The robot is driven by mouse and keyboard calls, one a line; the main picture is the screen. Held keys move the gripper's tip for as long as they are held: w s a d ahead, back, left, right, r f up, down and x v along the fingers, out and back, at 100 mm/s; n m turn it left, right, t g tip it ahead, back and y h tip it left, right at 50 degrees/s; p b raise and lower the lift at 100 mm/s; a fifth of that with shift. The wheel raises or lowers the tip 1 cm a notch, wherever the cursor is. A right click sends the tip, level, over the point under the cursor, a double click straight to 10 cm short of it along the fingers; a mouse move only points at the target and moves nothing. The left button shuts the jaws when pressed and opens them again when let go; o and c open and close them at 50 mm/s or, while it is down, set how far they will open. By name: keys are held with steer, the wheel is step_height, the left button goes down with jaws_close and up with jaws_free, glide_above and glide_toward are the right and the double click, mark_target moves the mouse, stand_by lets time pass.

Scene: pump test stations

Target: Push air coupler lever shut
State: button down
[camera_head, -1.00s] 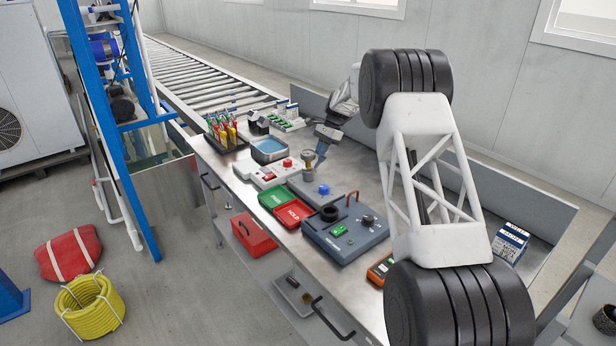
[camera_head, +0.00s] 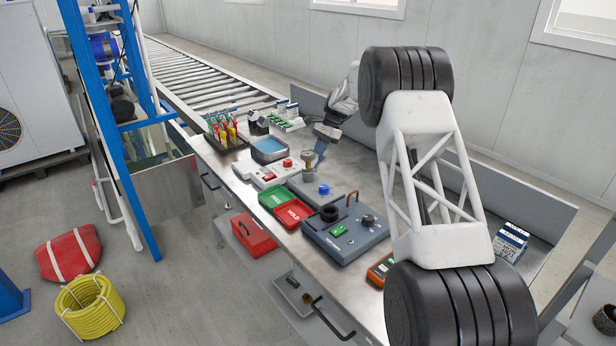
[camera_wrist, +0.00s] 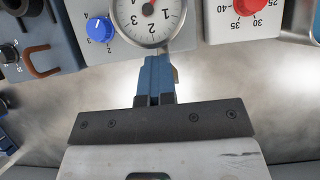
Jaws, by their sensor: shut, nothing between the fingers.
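My gripper (camera_head: 319,158) is shut and empty, with its blue fingers pointing down beside the brass fitting (camera_head: 309,163) on the grey station with the blue knob (camera_head: 323,189). In the wrist view my gripper's fingertips (camera_wrist: 157,62) are at the edge of the round pressure gauge (camera_wrist: 148,16); I cannot tell whether they touch it. The blue knob also shows in the wrist view (camera_wrist: 100,28), left of the gauge. A thin tan edge (camera_wrist: 175,75) shows just right of the fingers. I cannot make out the coupler lever clearly; the fingers and gauge may hide it.
A white box with a red knob (camera_wrist: 250,5) stands right of the gauge in the wrist view. A blue-grey unit with a brown handle (camera_wrist: 40,62) is on the left. Red and green trays (camera_head: 292,212) lie at the bench's front.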

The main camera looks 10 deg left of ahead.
mark_target(312, 151)
steer(key=shift+s+a+r, duration=0.3)
steer(key=shift+a+r, duration=0.2)
stand_by(0.4)
steer(key=shift+r, duration=0.1)
steer(key=shift+s+a+r, duration=0.15)
steer(key=shift+r, duration=0.05)
steer(key=shift+s+a+r, duration=0.15)
steer(key=shift+a+r, duration=0.05)
steer(key=shift+r, duration=0.25)
stand_by(0.4)
steer(key=shift+s+a+r, duration=0.1)
steer(key=shift+s+r, duration=0.05)
stand_by(0.5)
steer(key=shift+s+a+r, duration=0.15)
steer(key=shift+r, duration=0.05)
steer(key=shift+a, duration=0.1)
steer(key=shift+d+f, duration=0.2)
steer(key=shift+d, duration=0.1)
